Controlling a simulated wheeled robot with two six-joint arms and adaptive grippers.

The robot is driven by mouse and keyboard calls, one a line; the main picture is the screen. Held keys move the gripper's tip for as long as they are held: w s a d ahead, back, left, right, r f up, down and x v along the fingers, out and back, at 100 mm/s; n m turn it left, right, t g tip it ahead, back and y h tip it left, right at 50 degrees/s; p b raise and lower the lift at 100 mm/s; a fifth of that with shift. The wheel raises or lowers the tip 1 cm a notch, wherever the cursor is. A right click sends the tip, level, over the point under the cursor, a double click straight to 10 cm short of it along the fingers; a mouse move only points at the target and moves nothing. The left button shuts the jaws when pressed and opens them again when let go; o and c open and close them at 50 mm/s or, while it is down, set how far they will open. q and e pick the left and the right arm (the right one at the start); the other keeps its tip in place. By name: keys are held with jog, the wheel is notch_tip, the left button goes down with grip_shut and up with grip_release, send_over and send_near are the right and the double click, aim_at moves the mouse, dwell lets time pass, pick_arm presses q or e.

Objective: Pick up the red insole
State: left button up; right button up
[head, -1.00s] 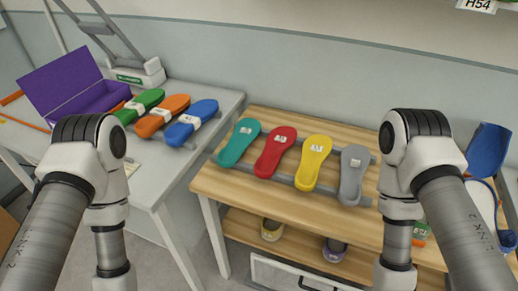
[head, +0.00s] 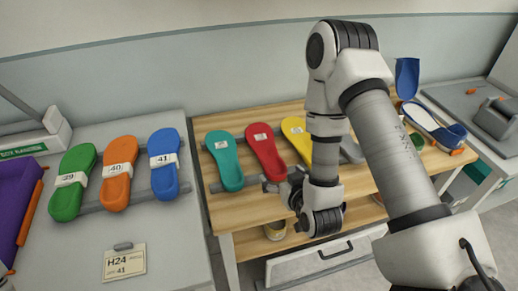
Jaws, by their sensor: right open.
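The red insole (head: 262,146) lies on a grey rail on the wooden table, with a small white label near its upper end. It is between the teal insole (head: 226,165) on its left and the yellow insole (head: 296,133) on its right. My right gripper (head: 271,185) is open at the lower end of the red insole. I cannot tell whether its fingers touch the insole. My right arm hides part of the yellow insole and most of the grey insole (head: 350,150). My left gripper is out of view.
On the left table (head: 200,255), green (head: 72,190), orange (head: 118,175) and blue (head: 164,170) insoles lie on a rail, with a card (head: 124,264) in front. A purple box (head: 12,200) stands at far left. Blue footwear (head: 435,125) is at right.

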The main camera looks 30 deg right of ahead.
aim_at(271, 161)
jog(key=shift+s+d+f+b, duration=0.1)
jog(key=shift+s+d+b, duration=0.2)
jog(key=shift+b, duration=0.45)
jog(key=b+x, duration=0.2)
jog(key=shift+w+f, duration=0.15)
jog(key=shift+w, duration=0.1)
jog(key=x, duration=0.1)
jog(key=p+x, duration=0.1)
jog(key=shift+w, duration=0.4)
jog(key=shift+w+d, duration=0.1)
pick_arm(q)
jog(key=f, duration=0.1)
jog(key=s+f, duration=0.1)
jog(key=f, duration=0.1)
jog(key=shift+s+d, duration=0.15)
pick_arm(e)
jog(key=c, duration=1.2)
